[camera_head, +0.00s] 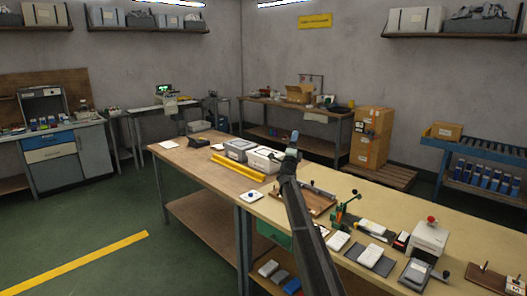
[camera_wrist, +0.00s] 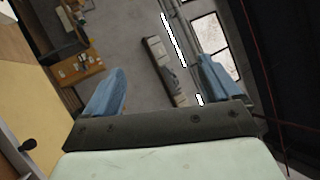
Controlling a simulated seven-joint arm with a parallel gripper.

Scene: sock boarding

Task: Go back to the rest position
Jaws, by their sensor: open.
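My gripper (camera_head: 294,137) is raised above the workbench (camera_head: 390,202) at the end of my dark arm, which rises from the bottom of the head view. In the wrist view its two blue fingers stand wide apart, with nothing between them (camera_wrist: 163,66). Beyond the fingers, that view shows a tilted grey wall, a shelf and lit ceiling panels. No sock can be made out in either view.
On the bench are a wooden tray (camera_head: 318,203), a green hand press (camera_head: 338,218), grey-white boxes (camera_head: 264,159), yellow bars (camera_head: 238,167) and a white device (camera_head: 429,237). Cartons (camera_head: 370,138) stand on a pallet behind. The green floor (camera_head: 90,225) at left is clear.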

